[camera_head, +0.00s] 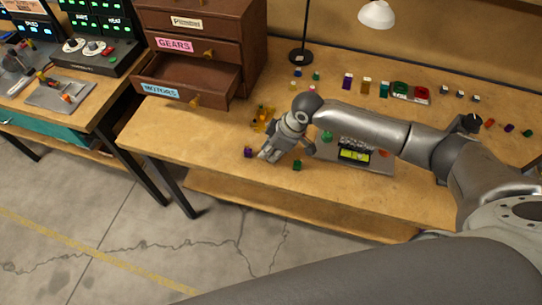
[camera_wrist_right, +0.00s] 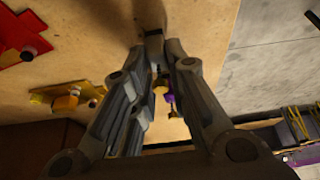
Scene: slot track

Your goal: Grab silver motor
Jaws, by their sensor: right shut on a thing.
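My right gripper (camera_head: 268,157) is low over the front part of the workbench, pointing down. In the right wrist view its fingers (camera_wrist_right: 156,48) are closed together on a small grey piece (camera_wrist_right: 153,40), which looks like the silver motor. The fingers hide most of it, and in the head view it cannot be made out. A small gold part and a purple part (camera_wrist_right: 169,98) show between the fingers in the wrist view. My left gripper is not in view.
A purple motor (camera_head: 248,152) and a green motor (camera_head: 297,165) lie on either side of the gripper. An orange piece (camera_head: 261,118) lies behind it. The open MOTORS drawer (camera_head: 190,82) is at the back left.

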